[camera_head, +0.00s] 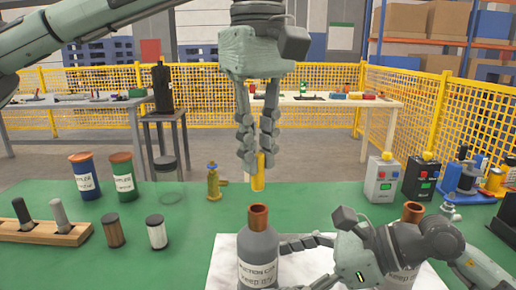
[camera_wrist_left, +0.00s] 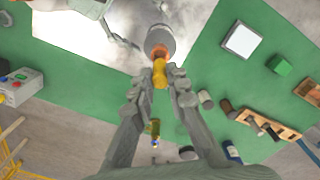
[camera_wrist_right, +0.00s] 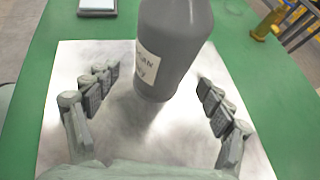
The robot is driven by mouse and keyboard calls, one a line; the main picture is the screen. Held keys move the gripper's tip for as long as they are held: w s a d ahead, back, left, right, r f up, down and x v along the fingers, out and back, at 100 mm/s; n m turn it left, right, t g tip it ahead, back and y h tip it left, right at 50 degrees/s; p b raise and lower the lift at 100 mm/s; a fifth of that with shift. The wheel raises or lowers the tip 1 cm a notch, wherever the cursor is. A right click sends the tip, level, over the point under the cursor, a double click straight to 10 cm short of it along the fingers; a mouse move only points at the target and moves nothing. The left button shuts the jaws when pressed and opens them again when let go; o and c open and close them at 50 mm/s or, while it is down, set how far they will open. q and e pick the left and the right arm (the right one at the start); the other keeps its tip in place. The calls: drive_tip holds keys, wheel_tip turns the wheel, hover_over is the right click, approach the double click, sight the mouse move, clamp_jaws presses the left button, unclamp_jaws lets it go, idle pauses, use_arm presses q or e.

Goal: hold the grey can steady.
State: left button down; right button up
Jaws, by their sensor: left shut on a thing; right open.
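The grey can (camera_head: 258,262) with a copper neck and a white label stands upright on a white sheet (camera_head: 222,268). My right gripper (camera_wrist_right: 157,82) is open, low beside the can. In the right wrist view its fingers spread left and right of the grey can (camera_wrist_right: 178,40), with visible gaps and no contact. My left gripper (camera_head: 257,163) points down above the can, shut on a yellow cylinder (camera_head: 258,181). The cylinder hangs over the copper neck with a small gap in the head view. The neck (camera_wrist_left: 159,50) shows just past the cylinder in the left wrist view.
A second copper-necked can (camera_head: 412,212) stands at the right, partly hidden by my right arm. A brass fitting (camera_head: 214,183), two labelled cans (camera_head: 123,177) and a wooden rack (camera_head: 45,232) are at the left. Control boxes (camera_head: 383,179) stand at the right.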

sight(264, 273)
drive_tip(key=shift+b+x, duration=0.4)
drive_tip(key=shift+x, duration=1.4)
drive_tip(key=c, duration=0.9)
